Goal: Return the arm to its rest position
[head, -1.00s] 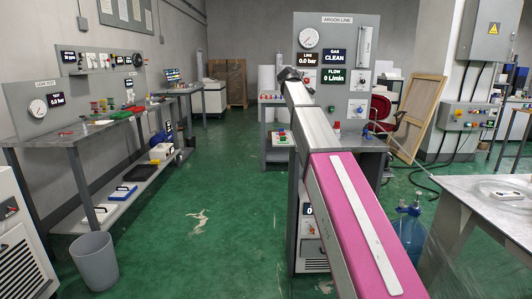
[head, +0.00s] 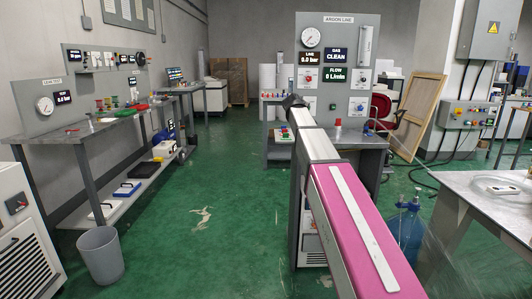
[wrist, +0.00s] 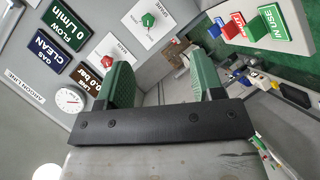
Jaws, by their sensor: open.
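My arm rises through the middle of the head view, its pink and grey links pointing at the argon line panel (head: 318,19). Its dark end shows in front of the panel's lower left. My gripper (wrist: 165,85) is in the wrist view, with two green fingers wide apart and nothing between them. In the head view the fingers cannot be made out. The panel also shows tilted in the wrist view (wrist: 50,85), with its gauge, displays and valve plates left of and beyond the fingers.
A leak test bench (head: 75,137) stands left, with a grey bin (head: 100,256) before it. A table (head: 480,190) is at right, a blue bottle (head: 407,232) beside it. A wooden frame (head: 418,115) leans behind. Green floor is clear left of my arm.

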